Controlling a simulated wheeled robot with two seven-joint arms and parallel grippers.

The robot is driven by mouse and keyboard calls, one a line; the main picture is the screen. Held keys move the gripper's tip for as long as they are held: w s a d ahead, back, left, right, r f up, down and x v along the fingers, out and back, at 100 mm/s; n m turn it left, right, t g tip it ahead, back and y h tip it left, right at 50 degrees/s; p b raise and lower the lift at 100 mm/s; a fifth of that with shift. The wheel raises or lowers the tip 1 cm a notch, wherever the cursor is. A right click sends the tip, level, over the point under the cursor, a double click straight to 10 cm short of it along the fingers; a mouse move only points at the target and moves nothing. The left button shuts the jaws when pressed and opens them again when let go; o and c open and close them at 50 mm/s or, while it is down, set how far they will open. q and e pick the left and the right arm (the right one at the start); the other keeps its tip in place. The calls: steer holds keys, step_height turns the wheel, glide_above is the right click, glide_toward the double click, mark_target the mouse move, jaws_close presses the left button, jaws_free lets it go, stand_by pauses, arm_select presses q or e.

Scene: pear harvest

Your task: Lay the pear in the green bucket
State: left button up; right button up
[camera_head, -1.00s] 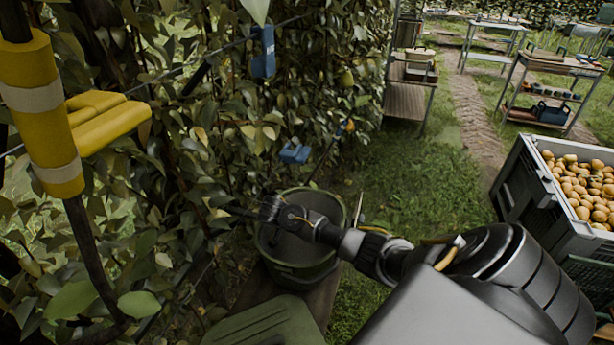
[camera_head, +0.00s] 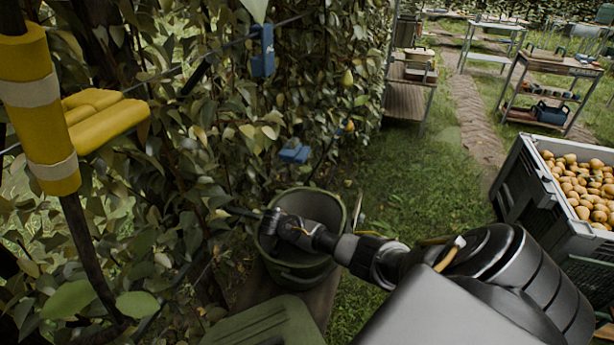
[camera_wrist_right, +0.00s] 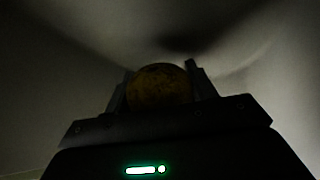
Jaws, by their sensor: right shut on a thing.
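The green bucket (camera_head: 342,222) stands upright beside the leafy hedge in the head view. My right gripper (camera_head: 266,232) reaches down into its mouth from the right, at the left part of the opening. The right wrist view is dark. There my right gripper (camera_wrist_right: 156,78) is shut on the pear (camera_wrist_right: 160,86), a dull yellow round shape between the two fingers. Pale, shaded surfaces surround it, which look like the bucket's inside. In the head view the pear is hidden by the hand and bucket. My left gripper is not in view.
A grey crate full of pears (camera_head: 535,178) stands at the right. Foliage crowds the bucket's left side. A green lid-like panel (camera_head: 265,325) lies in front of it. A wooden shelf (camera_head: 407,100) stands behind, and the grass between is clear.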

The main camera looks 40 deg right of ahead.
steer(key=o, duration=1.1)
steer(key=shift+r+p, duration=0.3)
steer(key=shift+r, duration=0.1)
steer(key=b+v, duration=0.1)
steer(key=v, duration=0.7)
steer(key=shift+d, duration=0.1)
